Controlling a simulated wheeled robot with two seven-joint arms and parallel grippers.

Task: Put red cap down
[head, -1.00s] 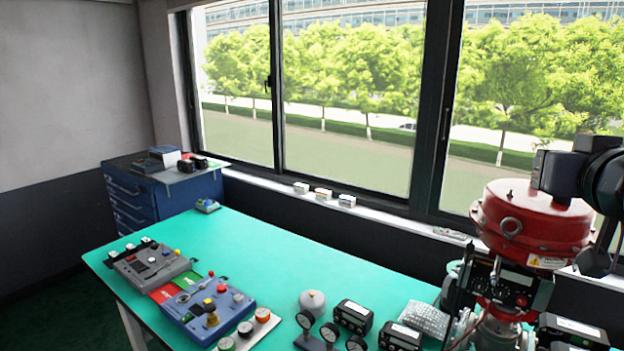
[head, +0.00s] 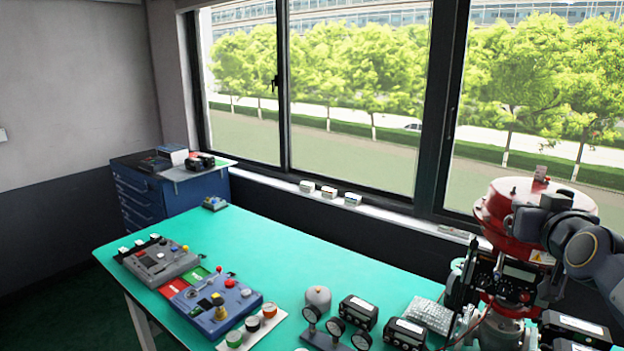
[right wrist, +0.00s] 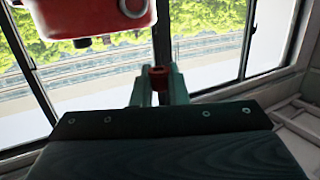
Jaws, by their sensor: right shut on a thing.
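In the right wrist view my right gripper (right wrist: 160,88) is shut on a small red piece, the red cap (right wrist: 160,76), which shows between the two fingertips. The cap is partly hidden by the fingers, and nothing is seen touching it from below. In the head view my right arm (head: 585,250) comes in from the right, in front of the red valve actuator (head: 503,225); I cannot make out the fingertips clearly there. The actuator's red body also shows at the upper left of the right wrist view (right wrist: 85,15), apart from the gripper. My left gripper is not in view.
The green table (head: 290,255) is bare along its middle and back. A grey control box (head: 160,262) and a blue one (head: 215,305) stand at the left. A strip with round knobs (head: 252,324), gauges (head: 335,327) and black modules (head: 358,312) fill the front.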

